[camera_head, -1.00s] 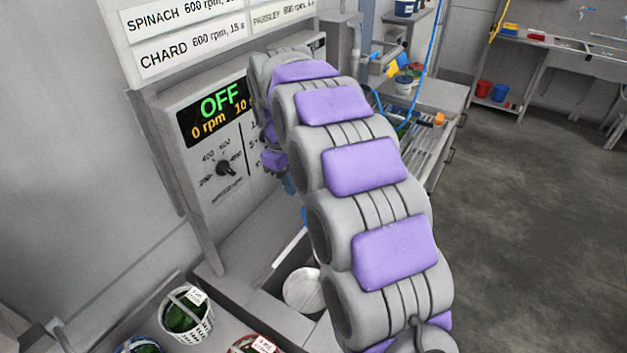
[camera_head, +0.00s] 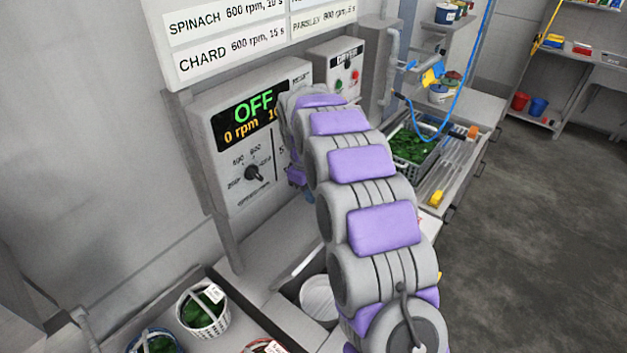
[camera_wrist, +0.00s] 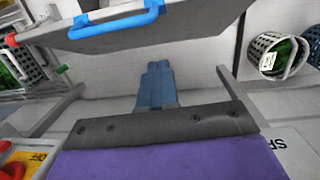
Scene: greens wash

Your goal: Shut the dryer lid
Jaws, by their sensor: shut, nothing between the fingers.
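In the wrist view a grey slab with a blue bar handle (camera_wrist: 115,22), which looks like the dryer lid (camera_wrist: 190,30), spans the top. My gripper (camera_wrist: 158,68) has its blue fingers together and empty, pointing toward the slab, apparently short of the handle. In the head view my arm covers most of the dryer's surroundings and hides the lid; the gripper is mostly hidden behind it. A display panel (camera_head: 262,125) reads OFF and 0 rpm. A pale round surface (camera_head: 318,297) shows left of my arm; I cannot tell what it is.
A basket of greens (camera_head: 412,147) sits by the sink at right, under a blue hose (camera_head: 465,85). A box with red and green buttons (camera_head: 345,75) is behind my arm. The floor at right is clear.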

